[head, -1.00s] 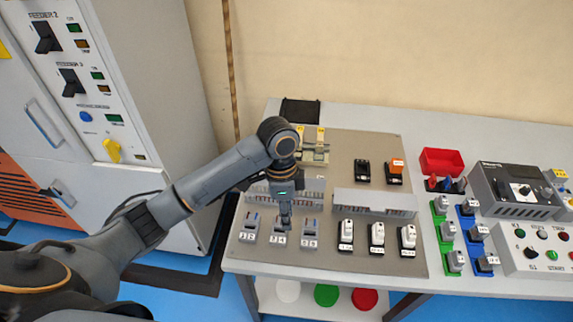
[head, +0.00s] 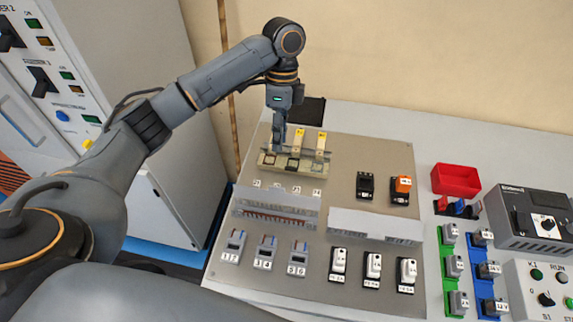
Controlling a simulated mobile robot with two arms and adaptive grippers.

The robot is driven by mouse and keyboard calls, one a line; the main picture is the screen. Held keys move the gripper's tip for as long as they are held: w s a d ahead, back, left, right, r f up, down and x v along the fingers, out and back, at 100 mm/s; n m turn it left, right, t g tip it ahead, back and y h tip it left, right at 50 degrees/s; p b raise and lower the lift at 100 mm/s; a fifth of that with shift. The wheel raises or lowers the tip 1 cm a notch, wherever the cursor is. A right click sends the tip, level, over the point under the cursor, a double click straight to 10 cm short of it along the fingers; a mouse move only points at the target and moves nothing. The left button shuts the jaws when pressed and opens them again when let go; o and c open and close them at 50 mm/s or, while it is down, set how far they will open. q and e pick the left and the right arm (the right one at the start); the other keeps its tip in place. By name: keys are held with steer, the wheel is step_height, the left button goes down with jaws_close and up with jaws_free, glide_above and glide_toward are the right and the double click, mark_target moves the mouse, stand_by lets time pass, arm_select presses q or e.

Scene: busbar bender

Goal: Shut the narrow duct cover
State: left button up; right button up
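Two grey wire ducts lie across the middle of the beige panel (head: 345,165). The left duct (head: 275,217) shows a slotted, reddish-brown inside below a pale grey strip. The right duct (head: 375,226) shows a plain pale grey face. I cannot tell for sure which one has the narrow cover. My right gripper is out of view.
The yellow-tagged holder (head: 293,160) stands behind the left duct. Several small grey modules (head: 266,250) and white breakers (head: 373,268) stand in front of the ducts. A red bin (head: 456,180) and a control box (head: 535,215) are at right. A tall cabinet stands at left.

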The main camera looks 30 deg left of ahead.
arm_select(q)
steer(key=p, duration=0.2)
glide_toward(276, 187)
steer(key=x, duration=0.4)
steer(key=shift+s+d, duration=0.1)
steer(key=x, duration=0.2)
steer(key=shift+f+p, duration=0.3)
steer(key=shift+p, duration=0.05)
steer(key=shift+s+d+f, duration=0.1)
steer(key=shift+f, duration=0.6)
steer(key=shift+c, duration=0.7)
jaws_close()
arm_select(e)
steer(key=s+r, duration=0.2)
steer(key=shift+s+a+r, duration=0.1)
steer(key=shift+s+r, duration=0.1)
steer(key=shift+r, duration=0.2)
